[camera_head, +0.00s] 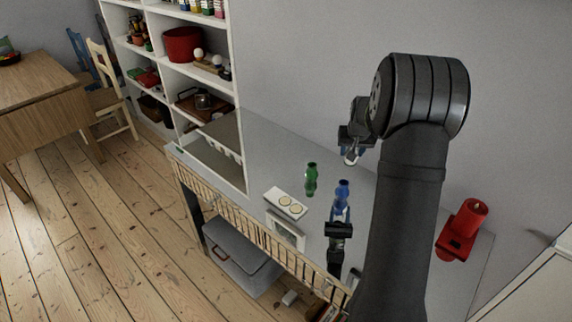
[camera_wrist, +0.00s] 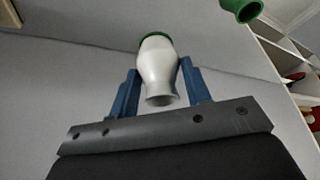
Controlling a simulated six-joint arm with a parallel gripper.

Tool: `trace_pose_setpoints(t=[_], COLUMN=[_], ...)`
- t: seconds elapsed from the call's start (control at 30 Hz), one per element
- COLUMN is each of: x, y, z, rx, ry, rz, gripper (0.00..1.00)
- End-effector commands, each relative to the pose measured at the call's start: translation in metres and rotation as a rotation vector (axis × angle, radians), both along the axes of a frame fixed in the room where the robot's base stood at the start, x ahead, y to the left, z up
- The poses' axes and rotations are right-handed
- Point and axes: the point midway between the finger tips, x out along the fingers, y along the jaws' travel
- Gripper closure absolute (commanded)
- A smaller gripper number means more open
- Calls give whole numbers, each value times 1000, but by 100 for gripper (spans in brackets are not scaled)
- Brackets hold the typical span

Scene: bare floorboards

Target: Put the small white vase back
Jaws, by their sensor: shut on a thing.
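The small white vase (camera_wrist: 158,76) is held between the two blue fingers of my gripper (camera_wrist: 160,72) in the wrist view, with its flared mouth towards the camera. A green edge shows at its far end; I cannot tell whether it belongs to the vase. In the head view my gripper (camera_head: 351,152) is above the grey tabletop, in front of the wall, with a small pale bit of the vase (camera_head: 350,160) showing at its tip. The rest of the vase is hidden there by the gripper.
A green vase (camera_head: 311,179) and a blue vase (camera_head: 342,194) stand on the grey tabletop (camera_head: 275,145), with a white box with two round discs (camera_head: 286,203) nearby. A red candle-like object (camera_head: 463,230) stands right of my arm. White shelves (camera_head: 190,75) rise at the left.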

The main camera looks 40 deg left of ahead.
Motion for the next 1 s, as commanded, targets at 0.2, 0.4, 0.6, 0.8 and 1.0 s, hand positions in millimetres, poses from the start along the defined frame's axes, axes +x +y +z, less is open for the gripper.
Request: trace_pose_setpoints(t=[0.2,0.4,0.6,0.8,1.0], x=[-14,-23,-34,-49,-58], y=[91,126,157,201,231], z=[8,11,-8,-36,-54], rx=[1,2,-2,0,0], ry=[-1,0,2,1,0], rz=[98,130,138,137,134], gripper=[83,83,83,83,83])
